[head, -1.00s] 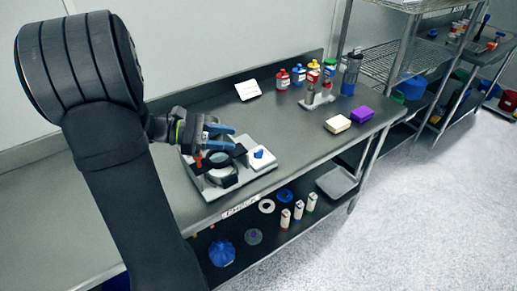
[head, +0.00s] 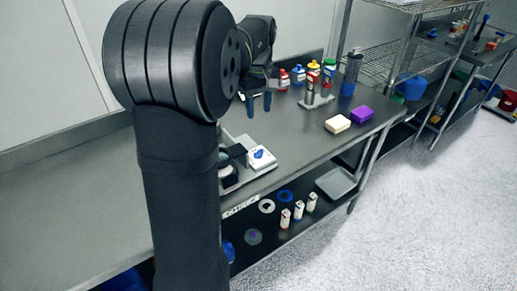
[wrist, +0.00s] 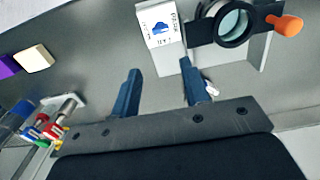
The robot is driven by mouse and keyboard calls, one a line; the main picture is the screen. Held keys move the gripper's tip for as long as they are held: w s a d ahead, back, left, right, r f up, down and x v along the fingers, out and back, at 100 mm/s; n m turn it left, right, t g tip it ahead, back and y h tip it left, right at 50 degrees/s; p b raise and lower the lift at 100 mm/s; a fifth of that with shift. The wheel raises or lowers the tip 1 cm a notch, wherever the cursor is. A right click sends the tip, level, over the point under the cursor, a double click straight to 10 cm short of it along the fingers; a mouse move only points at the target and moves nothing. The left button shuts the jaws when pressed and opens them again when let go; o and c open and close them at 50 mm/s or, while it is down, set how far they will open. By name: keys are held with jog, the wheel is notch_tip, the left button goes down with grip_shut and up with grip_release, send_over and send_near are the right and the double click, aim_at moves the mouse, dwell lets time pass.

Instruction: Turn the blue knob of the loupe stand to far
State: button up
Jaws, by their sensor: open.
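The blue knob (head: 259,154) is on the white box of the loupe stand (head: 262,163), on the bench. The wrist view shows the knob (wrist: 160,28) and printed marks on the box (wrist: 153,12); I cannot read its setting. The stand's round lens (wrist: 233,24) sits in a black frame with an orange handle (wrist: 288,25). My gripper (head: 259,108) is open and empty, fingers pointing down, above the bench and behind the knob in the head view. It is apart from the knob. My arm hides the left part of the stand in the head view.
Red, blue and yellow-capped bottles stand at the back, beside a grey rack (head: 317,99). A cream block (head: 337,124) and a purple block (head: 363,115) lie on the right of the bench. A lower shelf holds discs and small bottles. Bench between stand and blocks is clear.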

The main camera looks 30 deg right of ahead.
aim_at(259, 150)
notch_tip(259, 150, down, 16)
jog(key=shift+f, duration=0.2)
jog(key=c, duration=0.7)
